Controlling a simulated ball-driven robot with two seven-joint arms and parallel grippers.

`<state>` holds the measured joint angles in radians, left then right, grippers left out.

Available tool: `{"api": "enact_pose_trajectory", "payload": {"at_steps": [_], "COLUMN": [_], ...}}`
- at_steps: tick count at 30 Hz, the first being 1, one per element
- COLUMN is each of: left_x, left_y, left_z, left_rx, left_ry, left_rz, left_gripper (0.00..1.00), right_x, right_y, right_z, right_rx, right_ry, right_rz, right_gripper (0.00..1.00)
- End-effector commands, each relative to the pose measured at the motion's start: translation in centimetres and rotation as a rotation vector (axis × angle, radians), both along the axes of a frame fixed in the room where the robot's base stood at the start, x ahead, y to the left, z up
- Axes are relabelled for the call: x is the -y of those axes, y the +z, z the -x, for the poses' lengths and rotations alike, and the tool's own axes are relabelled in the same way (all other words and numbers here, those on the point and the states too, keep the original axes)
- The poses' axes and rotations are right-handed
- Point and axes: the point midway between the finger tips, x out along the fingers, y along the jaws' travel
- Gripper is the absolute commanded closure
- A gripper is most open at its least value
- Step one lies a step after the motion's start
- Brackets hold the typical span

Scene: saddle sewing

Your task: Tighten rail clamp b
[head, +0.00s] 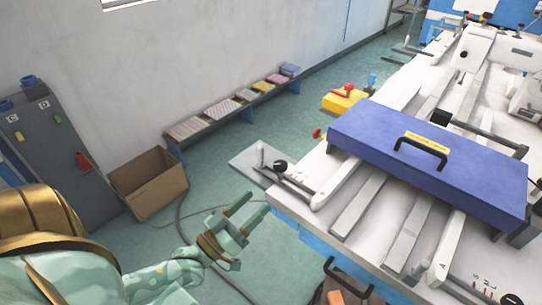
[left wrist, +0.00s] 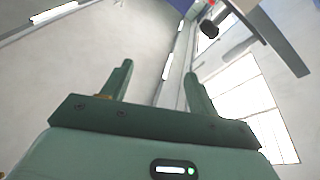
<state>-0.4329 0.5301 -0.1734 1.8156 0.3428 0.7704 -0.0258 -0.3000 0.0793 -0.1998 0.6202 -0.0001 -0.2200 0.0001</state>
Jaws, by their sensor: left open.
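My left gripper (head: 257,206) is open and empty in the head view, in the air just off the table's near left corner. Its two green fingers also stand apart in the left wrist view (left wrist: 158,72), with nothing between them. A clamp-like fitting with a round black knob (head: 281,167) sits at the table's left edge, above and right of the gripper and apart from it. I cannot read a label that marks it as rail clamp b. A dark round knob (left wrist: 208,30) shows at the top of the left wrist view. My right gripper is not in view.
A blue cover with a black handle (head: 422,150) lies across pale rails on the white table (head: 290,207). A cardboard box (head: 148,185), a grey cabinet (head: 60,140) and a low bench with coloured stacks (head: 225,112) stand left. Cables cross the green floor.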

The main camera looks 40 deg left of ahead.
Motion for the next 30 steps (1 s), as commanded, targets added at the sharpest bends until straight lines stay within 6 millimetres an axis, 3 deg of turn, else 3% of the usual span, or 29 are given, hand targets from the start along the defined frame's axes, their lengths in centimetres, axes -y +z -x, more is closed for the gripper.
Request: {"api": "enact_pose_trajectory", "payload": {"at_steps": [1, 3, 7, 14, 17, 30], "left_x": [-0.5, -1.6, -3.7, -3.5, -3.5, -3.5], "left_y": [0.8, 0.4, -0.9, -2.6, -2.6, -2.7], "left_z": [0.5, 0.9, 0.7, -0.5, -2.1, -12.7], "left_rx": [-0.021, -0.07, -0.174, -0.253, -0.249, -0.25], "left_ry": [0.076, 0.167, 0.26, 0.24, 0.24, 0.238], "left_rz": [-0.017, -0.078, -0.249, -0.355, -0.355, -0.353], "left_gripper": [0.4, 0.4, 0.4, 0.4, 0.4, 0.4], "right_x": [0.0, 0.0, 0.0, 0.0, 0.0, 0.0], "right_y": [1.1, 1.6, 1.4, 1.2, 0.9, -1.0], "right_z": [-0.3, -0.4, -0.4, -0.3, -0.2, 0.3], "right_rx": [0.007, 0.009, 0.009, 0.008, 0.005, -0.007], "right_ry": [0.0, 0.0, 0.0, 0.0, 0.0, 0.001], "right_rz": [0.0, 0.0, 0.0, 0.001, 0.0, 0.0], "right_gripper": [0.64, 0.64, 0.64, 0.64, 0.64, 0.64]}}
